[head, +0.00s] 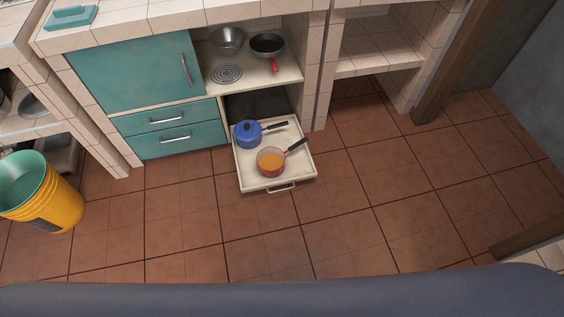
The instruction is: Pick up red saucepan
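A red saucepan (271,161) with an orange-looking inside sits in the front part of an open drawer (302,170) low in the tiled counter. Its dark handle points up and to the right. Neither of my grippers shows in the head view.
A metal bowl (228,39), a black pan with a red handle (267,45) and a round grate (227,74) sit on the shelf above. Yellow buckets (62,203) stand at the left. The tiled floor (350,215) before the drawer is clear.

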